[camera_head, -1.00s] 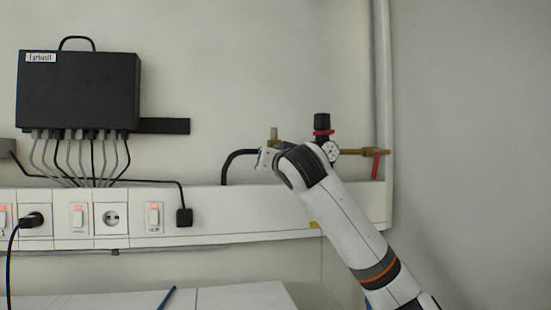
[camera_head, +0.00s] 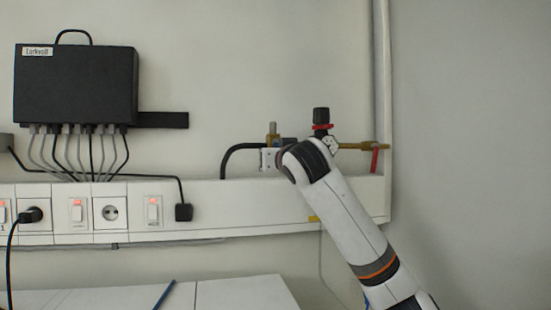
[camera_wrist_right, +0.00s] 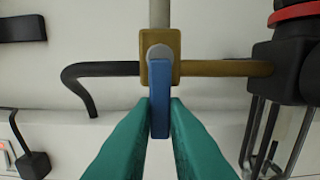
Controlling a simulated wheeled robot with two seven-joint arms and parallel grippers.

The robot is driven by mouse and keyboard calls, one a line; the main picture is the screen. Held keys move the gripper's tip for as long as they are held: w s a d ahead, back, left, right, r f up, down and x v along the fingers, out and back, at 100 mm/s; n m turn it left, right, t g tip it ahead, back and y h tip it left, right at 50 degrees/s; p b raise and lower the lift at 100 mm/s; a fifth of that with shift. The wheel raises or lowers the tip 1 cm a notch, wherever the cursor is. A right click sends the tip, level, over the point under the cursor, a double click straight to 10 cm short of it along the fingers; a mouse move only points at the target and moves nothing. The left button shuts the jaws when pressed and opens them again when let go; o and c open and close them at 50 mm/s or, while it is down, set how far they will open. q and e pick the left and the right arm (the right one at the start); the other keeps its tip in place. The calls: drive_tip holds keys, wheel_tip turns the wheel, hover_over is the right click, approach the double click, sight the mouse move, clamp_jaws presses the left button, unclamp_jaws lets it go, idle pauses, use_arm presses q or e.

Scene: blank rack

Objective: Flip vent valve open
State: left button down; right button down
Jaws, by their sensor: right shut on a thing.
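The vent valve is a brass block (camera_wrist_right: 174,42) with a blue lever (camera_wrist_right: 159,88) hanging down from a round pivot, in the upper middle of the right wrist view. The brass also shows in the head view (camera_head: 272,139), partly behind my right wrist. My right gripper (camera_wrist_right: 159,104) has teal fingers, one on each side of the lever's lower part, and is shut on it. The lever looks about vertical in this view. In the head view my right arm hides the lever. My left gripper is not in view.
A black hose (camera_head: 236,152) leaves the valve to the left. A regulator with a black knob (camera_head: 321,115) and red ring stands close on the right, with a red lever (camera_head: 375,158) beyond. A white wall trunking (camera_head: 255,200) runs below. The black box (camera_head: 75,85) has several cables.

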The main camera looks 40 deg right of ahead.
drive_tip(key=c, duration=1.4)
unclamp_jaws()
drive_tip(key=shift+c, duration=0.2)
drive_tip(key=shift+s, duration=0.1)
drive_tip(key=b+v, duration=0.6)
drive_tip(key=v, duration=0.6)
